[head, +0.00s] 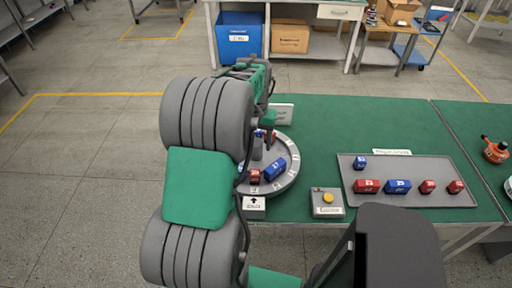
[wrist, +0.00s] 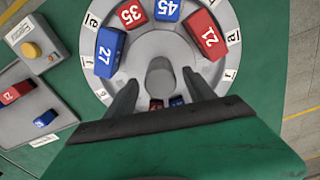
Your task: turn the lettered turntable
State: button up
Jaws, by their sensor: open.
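The lettered turntable (head: 288,182) is a grey disc on the green table, partly hidden by my arm in the head view. In the wrist view the turntable (wrist: 136,62) shows letters on white labels around its rim and a grey central knob (wrist: 160,77). On it are a blue block 27 (wrist: 109,52), a red block 35 (wrist: 131,14), a blue block 45 (wrist: 167,9) and a red block 21 (wrist: 206,36). Two more blocks show partly behind my gripper. My gripper (wrist: 158,88) is open over the turntable, its fingers on either side of the knob; contact cannot be told.
A grey tray (head: 437,196) with several red and blue blocks lies to the right. A box with a yellow button (head: 327,199) stands between tray and turntable. A label with an arrow (head: 254,205) is at the turntable's front. An orange object (head: 495,150) sits far right.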

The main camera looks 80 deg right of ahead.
notch_tip(320, 180, down, 4)
jog(key=shift+r, duration=0.2)
grip_shut()
dwell(0.6)
